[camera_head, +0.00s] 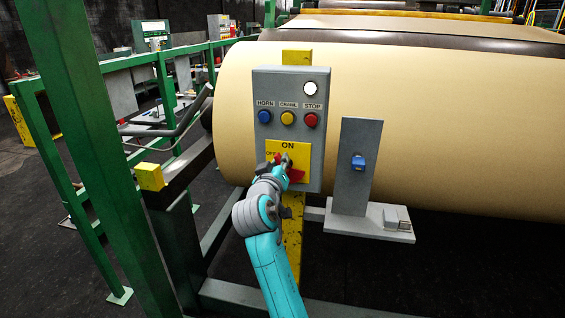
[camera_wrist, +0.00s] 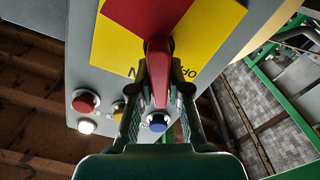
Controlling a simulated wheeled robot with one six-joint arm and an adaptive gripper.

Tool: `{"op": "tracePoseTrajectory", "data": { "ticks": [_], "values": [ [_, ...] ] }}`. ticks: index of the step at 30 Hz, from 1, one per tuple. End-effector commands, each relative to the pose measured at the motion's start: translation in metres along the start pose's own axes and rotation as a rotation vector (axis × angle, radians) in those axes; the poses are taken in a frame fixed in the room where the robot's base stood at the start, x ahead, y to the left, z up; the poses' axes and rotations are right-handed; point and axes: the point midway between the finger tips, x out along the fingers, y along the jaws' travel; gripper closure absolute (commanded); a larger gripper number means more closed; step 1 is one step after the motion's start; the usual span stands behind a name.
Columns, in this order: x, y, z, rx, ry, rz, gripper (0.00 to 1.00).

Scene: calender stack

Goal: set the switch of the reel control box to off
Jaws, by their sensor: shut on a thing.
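The reel control box (camera_head: 318,150) is a grey upright panel in the middle of the head view. Its yellow plate (camera_head: 302,152) reads ON at the top and OFF at the left. The red switch (camera_head: 296,175) sits on this plate, partly hidden by my gripper (camera_head: 284,162). In the wrist view, which is turned over, the red switch handle (camera_wrist: 159,72) lies between the two fingers of my gripper (camera_wrist: 158,95), which are shut on it. The handle points toward the lettering and partly covers it, so its exact setting is hard to tell.
Blue (camera_head: 264,116), yellow (camera_head: 287,118) and red (camera_head: 311,120) buttons and a white lamp (camera_head: 310,88) sit above the switch. A large tan roll (camera_head: 450,130) is behind the box. A grey bracket (camera_head: 352,190) stands at right. Green posts (camera_head: 85,130) rise at left.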

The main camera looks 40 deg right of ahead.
Motion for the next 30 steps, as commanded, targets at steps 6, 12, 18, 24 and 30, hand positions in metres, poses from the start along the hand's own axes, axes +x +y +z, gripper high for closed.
{"op": "tracePoseTrajectory", "data": {
  "ticks": [6,12,18,24,30],
  "values": [
    [0.000,-0.006,0.001,-0.205,-0.001,-0.001,1.00],
    [0.000,-0.011,0.002,-0.395,-0.001,-0.002,1.00],
    [0.000,-0.015,0.005,-0.585,0.000,-0.002,1.00],
    [0.000,-0.019,0.007,-0.766,0.001,-0.002,1.00],
    [0.000,-0.022,0.010,-0.917,0.001,-0.002,1.00]
  ]
}}
